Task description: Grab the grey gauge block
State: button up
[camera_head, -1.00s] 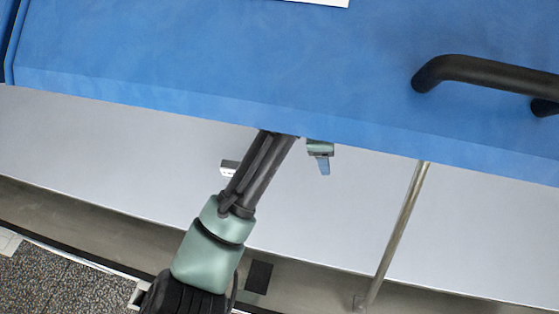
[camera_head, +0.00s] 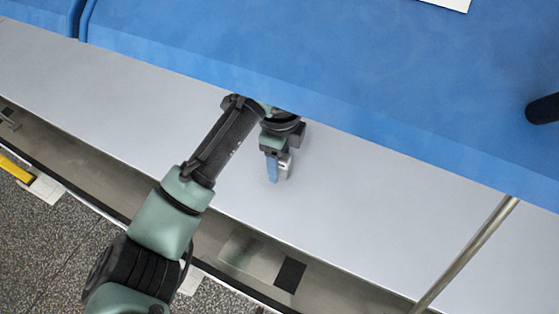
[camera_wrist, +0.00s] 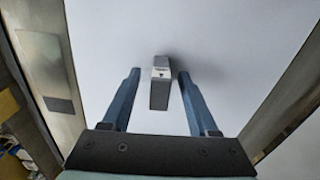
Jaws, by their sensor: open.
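The grey gauge block (camera_wrist: 159,94) is a small upright-looking block with a pale, marked end. In the wrist view it is between the two blue fingers of my gripper (camera_wrist: 159,76), with a gap showing on each side. In the head view the block (camera_head: 286,164) shows as a small pale shape right beside the blue finger of my gripper (camera_head: 277,176), partly hidden by it. My gripper is open and holds nothing. I cannot tell whether the block still rests on the surface.
The block is over a plain pale grey surface (camera_head: 365,205), otherwise clear around it. A large blue cover (camera_head: 330,60) overhangs my arm from above, with a black handle (camera_head: 543,109) at right. A metal rod (camera_head: 465,252) slants across the lower right.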

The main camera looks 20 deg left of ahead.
jog(key=shift+f, duration=0.7)
grip_shut()
jog(key=shift+r, duration=0.1)
